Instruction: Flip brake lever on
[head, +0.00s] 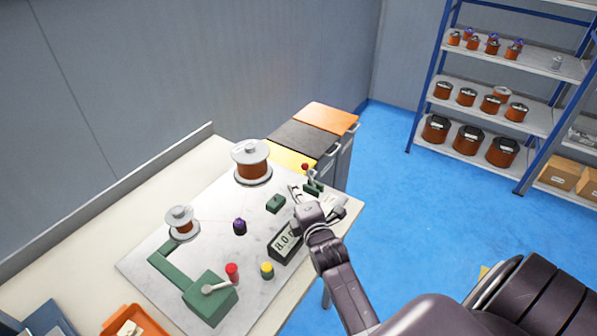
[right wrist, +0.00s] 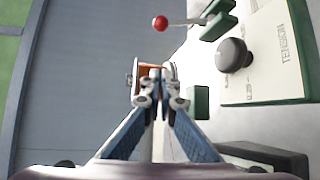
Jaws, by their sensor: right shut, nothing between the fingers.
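A lever with a red ball tip (head: 305,167) stands on a green base at the far right corner of the winder plate; no brake label is readable. In the right wrist view the red ball (right wrist: 160,23) is at the top, on a metal rod running right to its green mount (right wrist: 219,20). My right gripper (head: 294,190) is just in front of and left of this lever. Its fingers (right wrist: 154,72) are shut and empty, apart from the ball in the wrist view. My left gripper is not in view.
A panel marked TENSION (right wrist: 275,60) with a dark knob (right wrist: 233,55) is beside the lever. A digital display (head: 287,243) lies below my right wrist.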

